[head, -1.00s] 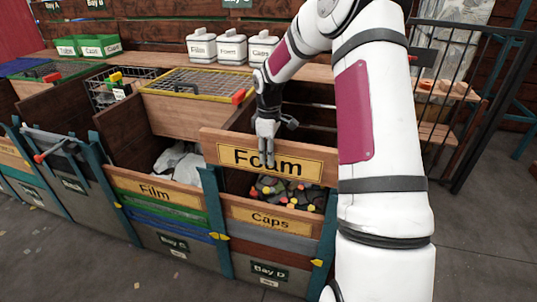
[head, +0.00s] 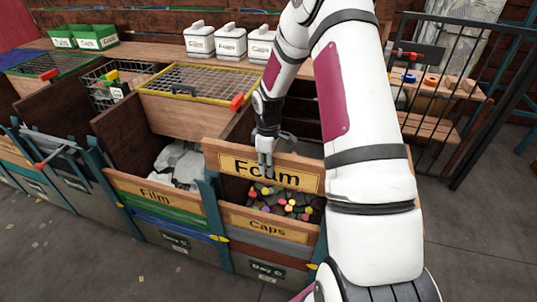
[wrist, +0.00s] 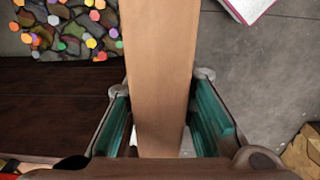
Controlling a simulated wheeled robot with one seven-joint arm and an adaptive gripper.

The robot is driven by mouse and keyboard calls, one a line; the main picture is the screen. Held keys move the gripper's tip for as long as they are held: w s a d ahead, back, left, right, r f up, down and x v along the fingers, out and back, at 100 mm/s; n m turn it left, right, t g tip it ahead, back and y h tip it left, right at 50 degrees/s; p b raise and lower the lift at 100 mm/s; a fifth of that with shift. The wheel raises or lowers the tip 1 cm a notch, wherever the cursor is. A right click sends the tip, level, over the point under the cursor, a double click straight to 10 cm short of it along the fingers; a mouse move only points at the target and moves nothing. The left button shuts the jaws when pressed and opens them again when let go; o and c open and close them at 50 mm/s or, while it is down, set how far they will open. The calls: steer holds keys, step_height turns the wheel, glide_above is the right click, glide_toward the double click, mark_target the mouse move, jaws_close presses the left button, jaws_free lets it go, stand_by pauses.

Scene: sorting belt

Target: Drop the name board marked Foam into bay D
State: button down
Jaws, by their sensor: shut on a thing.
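The wooden board with a yellow plate marked Foam (head: 300,180) is level above the front of bay D, with its lettering facing out. My gripper (head: 266,158) is shut on its upper edge near the middle. In the wrist view, the board (wrist: 160,60) runs between the teal finger pads, with coloured caps on its left and floor on its right. Bay D (head: 268,270) holds dark pieces and coloured caps, and a Caps board (head: 265,227) sits in its front. I cannot tell whether the Foam board touches the bay's posts.
The neighbouring bay to the left has a Film board (head: 155,195) and white film inside. A mesh-topped box (head: 205,84) with a red handle sits behind. White containers (head: 230,42) stand on the shelf. A black railing (head: 470,90) is at right; the floor there is clear.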

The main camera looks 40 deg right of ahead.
steer(key=shift+w+d+f, duration=0.1)
steer(key=shift+f, duration=0.5)
steer(key=shift+r, duration=0.1)
stand_by(0.4)
steer(key=shift+f+b, duration=2.55)
steer(key=shift+f, duration=6.45)
steer(key=shift+f, duration=0.25)
steer(key=shift+f, duration=0.45)
steer(key=c, duration=1.3)
jaws_free()
